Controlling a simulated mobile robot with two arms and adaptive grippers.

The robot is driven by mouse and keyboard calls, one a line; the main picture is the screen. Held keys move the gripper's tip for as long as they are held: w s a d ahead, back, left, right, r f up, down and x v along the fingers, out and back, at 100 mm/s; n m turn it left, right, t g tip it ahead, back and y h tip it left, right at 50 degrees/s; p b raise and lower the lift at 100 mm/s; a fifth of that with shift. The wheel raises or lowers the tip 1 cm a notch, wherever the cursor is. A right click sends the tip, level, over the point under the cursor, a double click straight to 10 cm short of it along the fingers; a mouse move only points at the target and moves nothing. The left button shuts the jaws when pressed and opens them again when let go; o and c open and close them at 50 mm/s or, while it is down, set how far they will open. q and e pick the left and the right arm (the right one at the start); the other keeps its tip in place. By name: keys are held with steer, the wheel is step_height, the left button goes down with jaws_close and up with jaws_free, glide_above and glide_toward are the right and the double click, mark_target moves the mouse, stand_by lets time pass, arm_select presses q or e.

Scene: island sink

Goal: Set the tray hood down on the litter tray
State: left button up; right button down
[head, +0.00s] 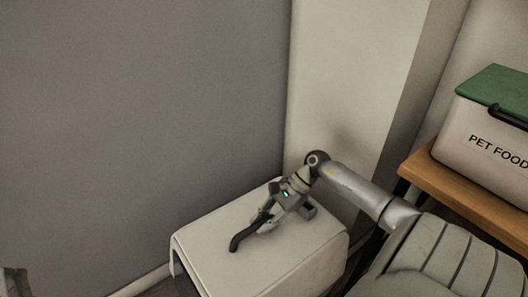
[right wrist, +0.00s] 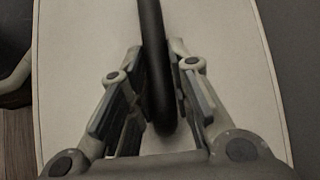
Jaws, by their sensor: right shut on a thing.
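The tray hood (head: 215,255) is a pale, box-like cover with rounded edges, low in the corner by the walls. Its dark curved handle (head: 238,239) stands out on top. My right gripper (head: 264,217) is shut on that handle from above. In the right wrist view, the handle (right wrist: 155,75) runs between the two fingers (right wrist: 157,85), with the pale hood top (right wrist: 75,60) below. The litter tray cannot be made out; the hood's lower edge is partly out of frame, so I cannot tell what it rests on. Only a small grey part, perhaps of my left arm, shows at the lower left.
A wooden bench (head: 460,185) at the right holds a white pet food bin (head: 485,135) with a green lid (head: 497,84). A grey wall (head: 140,130) and a pale wall (head: 345,80) close in behind the hood.

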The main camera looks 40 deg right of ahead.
steer(key=shift+r, duration=0.1)
stand_by(0.3)
arm_select(q)
steer(key=shift+s+r+t, duration=0.5)
steer(key=shift+r+t, duration=0.1)
steer(key=shift+r, duration=0.2)
steer(key=shift+s+r+b, duration=0.2)
steer(key=shift+r+b, duration=0.1)
steer(key=shift+b, duration=0.05)
arm_select(e)
steer(key=shift+f, duration=0.2)
arm_select(q)
steer(key=shift+s+a+r+t+h, duration=0.1)
steer(key=shift+s+r+t+h, duration=0.1)
steer(key=shift+t+h, duration=0.15)
steer(key=shift+r, duration=0.1)
steer(key=shift+s+r+t, duration=0.2)
steer(key=shift+r+t, duration=0.05)
steer(key=shift+t, duration=0.1)
arm_select(e)
steer(key=shift+f, duration=0.1)
arm_select(q)
steer(key=shift+s+a+r, duration=0.1)
steer(key=shift+s+r, duration=0.05)
steer(key=shift+r, duration=0.05)
steer(key=shift+s+r+t+b, duration=0.3)
steer(key=shift+s, duration=0.1)
arm_select(e)
steer(key=shift+f, duration=0.1)
